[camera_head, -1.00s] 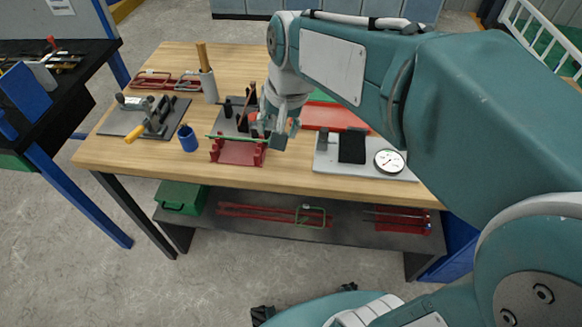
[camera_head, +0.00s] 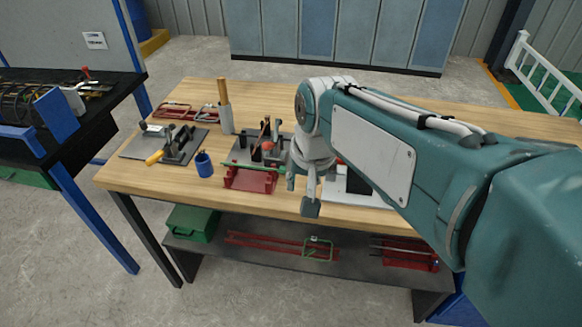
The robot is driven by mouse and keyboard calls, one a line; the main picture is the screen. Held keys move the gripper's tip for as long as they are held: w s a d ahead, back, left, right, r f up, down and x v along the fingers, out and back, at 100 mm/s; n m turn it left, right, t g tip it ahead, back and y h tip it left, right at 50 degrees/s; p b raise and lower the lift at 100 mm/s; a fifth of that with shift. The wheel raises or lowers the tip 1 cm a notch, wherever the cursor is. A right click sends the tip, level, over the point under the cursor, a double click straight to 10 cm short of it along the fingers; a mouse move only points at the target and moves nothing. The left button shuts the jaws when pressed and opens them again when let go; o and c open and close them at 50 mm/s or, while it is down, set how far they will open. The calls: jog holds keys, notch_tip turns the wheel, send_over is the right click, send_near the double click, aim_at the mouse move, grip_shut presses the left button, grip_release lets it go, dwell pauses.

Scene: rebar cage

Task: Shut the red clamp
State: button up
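A clamp (camera_head: 267,129) with an upright dark lever and a small red part stands on a grey plate near the middle of the bench. Its parts are small and partly hidden, so I cannot be sure it is the red clamp. A second clamp (camera_head: 178,143) with a yellow grip sits on a dark plate at the left. My gripper (camera_head: 306,200) points down over the front of the bench, right of and nearer than the middle clamp, apart from it. I see nothing held in it. Its finger gap is not clear.
A red stand (camera_head: 250,180) with a green bar is in front of the middle clamp. A blue cup (camera_head: 204,165) and a grey holder (camera_head: 225,119) with a wooden handle stand left of it. My arm covers much of the bench's right side.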

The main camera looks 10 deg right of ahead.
jog(key=d+f+n+g+h, duration=0.1)
jog(key=f+n+h, duration=0.1)
jog(key=d+f+n+g+h, duration=0.1)
jog(key=f+n+h, duration=0.1)
jog(key=f, duration=0.1)
jog(key=d+f+n+g+h, duration=0.1)
jog(key=f+h, duration=0.1)
jog(key=f, duration=0.1)
jog(key=shift+w+d+f+n, duration=0.1)
jog(key=shift+w+f+n, duration=0.1)
jog(key=shift+n, duration=0.2)
grip_shut()
jog(key=w+a+f+n+t+h, duration=0.25)
jog(key=w+n+t+h, duration=0.2)
jog(key=n, duration=0.35)
jog(key=w+a+f+n+t+h, duration=0.25)
jog(key=w+n+t+h, duration=0.2)
jog(key=n, duration=0.35)
jog(key=w+a+f+n+t+y, duration=0.3)
jog(key=a+f+n+t+y, duration=0.15)
jog(key=a+n+t, duration=0.4)
jog(key=shift+g, duration=0.25)
jog(key=x, duration=0.9)
jog(key=shift+a, duration=0.1)
jog(key=shift+w+d+r, duration=0.4)
jog(key=shift+w+r, duration=0.2)
jog(key=shift+r, duration=0.2)
jog(key=shift+w+d+r, duration=0.45)
jog(key=shift+w+r, duration=0.1)
jog(key=shift+r, duration=0.3)
